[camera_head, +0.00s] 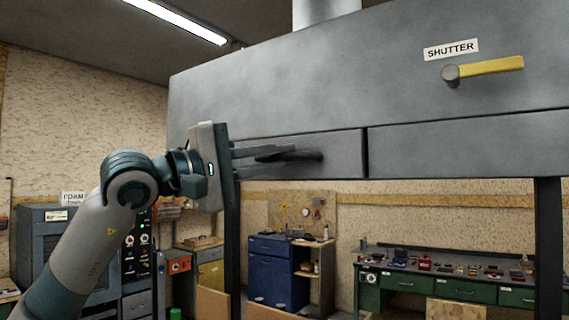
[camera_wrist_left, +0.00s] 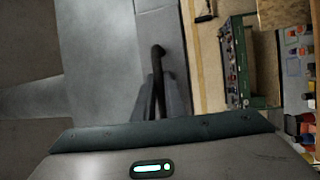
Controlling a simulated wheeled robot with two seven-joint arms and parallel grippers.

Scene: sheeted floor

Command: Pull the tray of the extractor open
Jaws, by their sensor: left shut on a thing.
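The extractor (camera_head: 300,95) is a large grey hood that fills the upper part of the head view. Its tray (camera_head: 345,145) is the grey front panel low on the left side, and it looks level with the panel beside it. My left gripper (camera_head: 290,153) is at the tray front, its fingers shut on the dark tray handle (camera_head: 312,155). In the left wrist view the handle (camera_wrist_left: 158,58) runs between the two fingers (camera_wrist_left: 158,100). The fingers partly hide the handle. My right gripper is in neither view.
A yellow shutter lever (camera_head: 490,67) sits on the hood's upper right under a SHUTTER label. Dark posts (camera_head: 548,245) carry the hood. Behind stand a blue cabinet (camera_head: 270,270) and a green workbench (camera_head: 420,278) with small items on top.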

